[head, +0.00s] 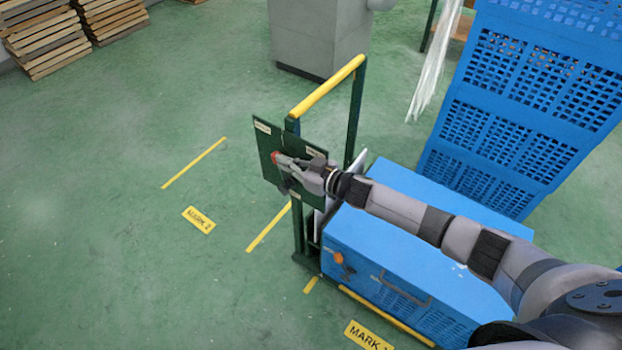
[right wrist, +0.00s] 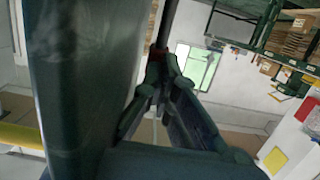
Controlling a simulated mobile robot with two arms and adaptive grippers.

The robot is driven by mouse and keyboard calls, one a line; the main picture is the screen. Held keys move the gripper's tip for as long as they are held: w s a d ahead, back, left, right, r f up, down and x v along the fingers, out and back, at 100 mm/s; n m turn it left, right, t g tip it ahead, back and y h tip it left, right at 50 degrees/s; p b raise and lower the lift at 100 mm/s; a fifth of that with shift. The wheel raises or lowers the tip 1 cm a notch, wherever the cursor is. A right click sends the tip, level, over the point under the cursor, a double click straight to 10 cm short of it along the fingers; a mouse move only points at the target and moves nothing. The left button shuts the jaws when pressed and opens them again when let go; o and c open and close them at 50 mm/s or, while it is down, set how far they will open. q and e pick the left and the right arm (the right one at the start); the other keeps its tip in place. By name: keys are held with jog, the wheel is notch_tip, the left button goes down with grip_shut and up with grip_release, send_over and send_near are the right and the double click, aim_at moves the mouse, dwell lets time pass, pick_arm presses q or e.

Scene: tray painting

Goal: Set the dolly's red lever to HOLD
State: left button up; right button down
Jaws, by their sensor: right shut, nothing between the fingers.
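The dolly's upright carries a dark green panel (head: 266,140) below its yellow handle bar (head: 327,86). Two small pale labels sit on the panel, one at its upper left (head: 262,127) and one farther right (head: 316,152); their words are too small to read. The red lever's (head: 275,157) tip shows just past my right gripper (head: 287,161), whose fingers are shut in front of the panel. The rest of the lever is hidden. My left gripper is out of view.
A blue box (head: 385,225) with an orange knob sits on the dolly under my right arm. A tall blue crate stack (head: 480,140) stands at right, a grey cabinet (head: 318,35) behind.

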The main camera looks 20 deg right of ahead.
jog(key=shift+x, duration=0.85)
jog(key=shift+w+a+r, duration=0.1)
jog(key=shift+w+a, duration=0.35)
jog(key=shift+w, duration=0.1)
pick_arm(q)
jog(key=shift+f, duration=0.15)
pick_arm(e)
jog(key=shift+r, duration=0.15)
